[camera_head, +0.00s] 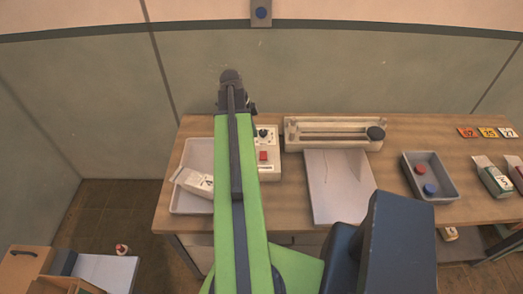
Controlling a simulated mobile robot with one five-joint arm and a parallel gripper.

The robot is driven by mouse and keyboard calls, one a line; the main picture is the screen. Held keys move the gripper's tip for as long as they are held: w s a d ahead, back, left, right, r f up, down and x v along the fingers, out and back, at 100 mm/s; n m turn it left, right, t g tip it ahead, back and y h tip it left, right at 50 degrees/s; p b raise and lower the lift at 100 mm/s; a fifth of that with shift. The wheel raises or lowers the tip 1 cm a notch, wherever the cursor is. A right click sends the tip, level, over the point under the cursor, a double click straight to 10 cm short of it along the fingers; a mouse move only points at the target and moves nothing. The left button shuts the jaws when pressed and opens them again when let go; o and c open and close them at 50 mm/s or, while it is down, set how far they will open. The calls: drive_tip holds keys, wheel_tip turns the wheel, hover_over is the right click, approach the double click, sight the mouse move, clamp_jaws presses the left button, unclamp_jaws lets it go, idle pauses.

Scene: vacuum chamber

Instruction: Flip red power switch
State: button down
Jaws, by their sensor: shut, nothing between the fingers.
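The red switch (263,155) sits on the front of a pale control box (267,173) on the table, just right of my green arm. The arm hides the left part of the box. A dark knob (262,133) shows on the box above the switch. My gripper (231,77) is at the far end of the arm, shut and empty. In the picture it is above and left of the switch, against the green wall. It appears apart from the switch; its height over the table is hard to tell.
A white tray (183,207) with a labelled packet (194,182) lies left of my arm. A pale long device (311,135) and a white sheet (340,191) are to the right. Further right is a grey tray (447,194) with red and blue round pieces. The wall stands behind.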

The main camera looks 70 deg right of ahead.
drive_tip(key=shift+s+d, duration=0.15)
drive_tip(key=shift+s, duration=0.2)
drive_tip(key=shift+w+d+r, duration=0.25)
drive_tip(key=shift+d+r, duration=0.1)
drive_tip(key=shift+d, duration=0.35)
drive_tip(key=d+p+v, duration=0.2)
drive_tip(key=p+v, duration=1.1)
drive_tip(key=p, duration=0.1)
drive_tip(key=shift+d+r, duration=0.3)
drive_tip(key=shift+r, duration=0.15)
